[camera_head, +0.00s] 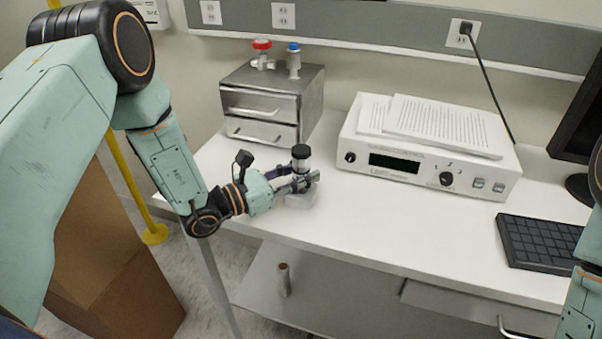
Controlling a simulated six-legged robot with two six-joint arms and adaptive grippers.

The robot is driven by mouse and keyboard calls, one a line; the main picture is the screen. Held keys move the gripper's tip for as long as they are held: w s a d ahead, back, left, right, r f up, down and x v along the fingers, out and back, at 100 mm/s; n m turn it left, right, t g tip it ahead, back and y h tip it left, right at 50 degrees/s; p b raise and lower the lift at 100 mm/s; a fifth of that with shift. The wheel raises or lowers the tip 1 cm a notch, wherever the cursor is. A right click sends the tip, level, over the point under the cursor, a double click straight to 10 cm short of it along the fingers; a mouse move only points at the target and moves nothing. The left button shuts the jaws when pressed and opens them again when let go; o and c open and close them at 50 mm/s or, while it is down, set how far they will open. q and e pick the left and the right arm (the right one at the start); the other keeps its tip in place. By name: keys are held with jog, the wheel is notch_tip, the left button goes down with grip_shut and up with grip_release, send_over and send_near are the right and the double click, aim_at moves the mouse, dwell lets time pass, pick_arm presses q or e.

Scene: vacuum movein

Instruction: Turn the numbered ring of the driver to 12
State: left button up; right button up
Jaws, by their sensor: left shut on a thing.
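The driver (301,157) stands upright on the white bench, with a black top and a pale band below it. Its lower part is partly hidden by my left gripper (304,182), which comes in from the left. The gripper's fingers are shut on the driver below the pale band. A small pale, clear-looking base (300,200) shows under the fingers. The numbers on the ring are too small to read. My right gripper is out of view; only part of my right arm shows at the right edge.
A metal drawer box (272,100) with red and blue valves stands behind on the left. A white instrument (428,145) with papers on top is to the right, and a black keyboard (541,245) is further right. The bench (400,228) is clear in front.

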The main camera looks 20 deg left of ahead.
aim_at(302, 149)
pick_arm(q)
jog(key=m+g+h+b, duration=0.1)
jog(key=m+g+b, duration=0.1)
jog(key=m+g+h+b, duration=0.2)
jog(key=g+b, duration=0.1)
jog(key=m+g+h+b, duration=0.2)
jog(key=b, duration=0.1)
jog(key=shift+f+g, duration=0.25)
jog(key=shift+g, duration=0.05)
jog(key=shift+r+m+g+h+b, duration=0.15)
jog(key=shift+m+g+h+b, duration=0.25)
jog(key=shift+m+g+b, duration=0.6)
jog(key=shift+g, duration=0.5)
jog(key=o, duration=1.2)
jog(key=shift+r, duration=0.2)
notch_tip(302, 149, up, 10)
jog(key=shift+f, duration=0.15)
